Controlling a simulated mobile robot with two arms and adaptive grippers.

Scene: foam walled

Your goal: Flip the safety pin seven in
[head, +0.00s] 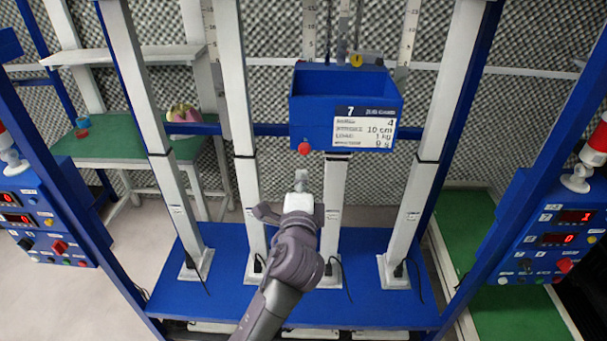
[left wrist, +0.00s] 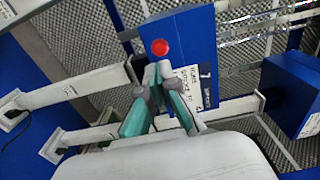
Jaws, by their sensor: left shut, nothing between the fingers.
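The blue box marked 7 (head: 318,118) hangs between white posts in the head view. A red round knob (head: 304,148) sits low on its front left; I cannot tell for sure whether this is the safety pin. My left gripper (head: 300,176) is just below the knob, shut and empty, apart from it in the picture. In the left wrist view the same knob (left wrist: 160,47) is just beyond the closed fingertips (left wrist: 158,70), with the blue box (left wrist: 190,38) around it. My right gripper is not in view.
White posts (head: 333,205) stand on a blue base (head: 215,300). Control panels with red displays stand at the left (head: 40,215) and right (head: 550,235). A green table (head: 130,142) is at the back left. Open space lies in front of the box.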

